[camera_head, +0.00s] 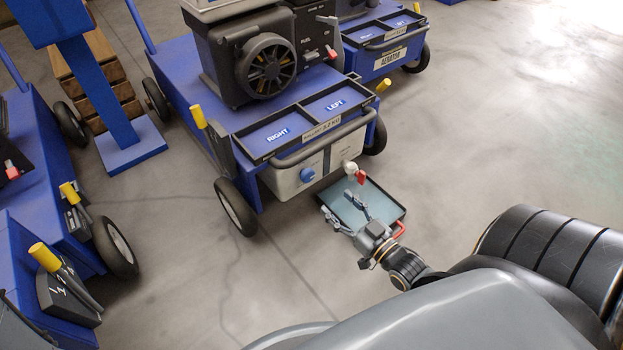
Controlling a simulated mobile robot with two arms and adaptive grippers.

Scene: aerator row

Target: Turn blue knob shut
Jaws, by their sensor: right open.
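The blue knob (307,174) is on the light grey front box (283,183) of the middle blue machine, left of a white fitting (350,168) with a red lever (360,177). My right gripper (338,204) is open and nothing shows between its fingers. It is below and to the right of the knob, apart from it in the picture, in front of a shallow tray (399,203). The knob is in plain sight, but its exact turn angle is too small to tell. My left gripper is not in view.
The tray with a red handle (400,228) sits low below the fitting. A grey bar (320,143) runs across above the box. Wheels (236,207) flank the machine. More blue machines stand at left and behind. Floor (520,130) at right is clear.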

